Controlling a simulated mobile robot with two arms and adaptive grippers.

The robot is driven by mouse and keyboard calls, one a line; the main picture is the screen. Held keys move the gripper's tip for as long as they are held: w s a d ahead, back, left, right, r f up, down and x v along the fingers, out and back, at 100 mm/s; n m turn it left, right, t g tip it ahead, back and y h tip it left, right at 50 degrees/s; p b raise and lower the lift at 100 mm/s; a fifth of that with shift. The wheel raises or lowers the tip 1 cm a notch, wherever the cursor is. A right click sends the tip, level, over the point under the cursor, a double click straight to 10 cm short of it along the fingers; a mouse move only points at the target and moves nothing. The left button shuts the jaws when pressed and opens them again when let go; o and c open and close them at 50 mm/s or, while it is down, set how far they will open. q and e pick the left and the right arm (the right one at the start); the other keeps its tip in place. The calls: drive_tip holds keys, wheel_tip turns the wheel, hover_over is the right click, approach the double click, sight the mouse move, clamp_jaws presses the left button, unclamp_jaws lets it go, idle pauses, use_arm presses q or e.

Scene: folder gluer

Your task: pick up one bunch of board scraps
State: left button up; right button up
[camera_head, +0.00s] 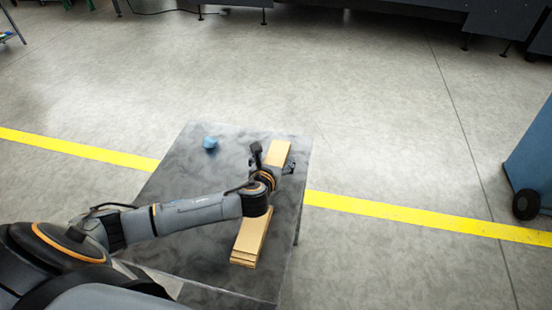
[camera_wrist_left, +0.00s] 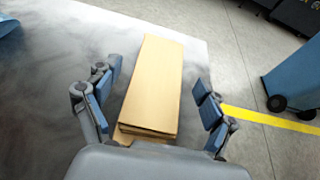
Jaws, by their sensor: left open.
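A bunch of tan board scraps (camera_head: 251,236) lies as a flat stack of long strips on the grey table (camera_head: 200,267). In the head view my left arm crosses over its middle and hides part of it; its far end shows beyond the wrist. My left gripper (camera_head: 273,159) is over the far part of the stack. In the left wrist view the stack (camera_wrist_left: 154,85) lies between the open fingers of the gripper (camera_wrist_left: 154,105), with a gap on each side. I see no finger touching it. My right gripper is not in view.
A small blue object (camera_head: 210,143) lies on the table left of the scraps. A blue wheeled unit (camera_head: 532,160) stands on the floor at the right. A yellow line (camera_head: 420,216) crosses the floor, and dark machines (camera_head: 410,8) stand at the back.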

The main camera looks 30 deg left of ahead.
sight(276, 157)
use_arm(q)
drive_tip(key=shift+x, duration=1.55)
drive_tip(key=shift+s+f, duration=0.1)
drive_tip(key=shift+c, duration=0.4)
drive_tip(key=c, duration=1)
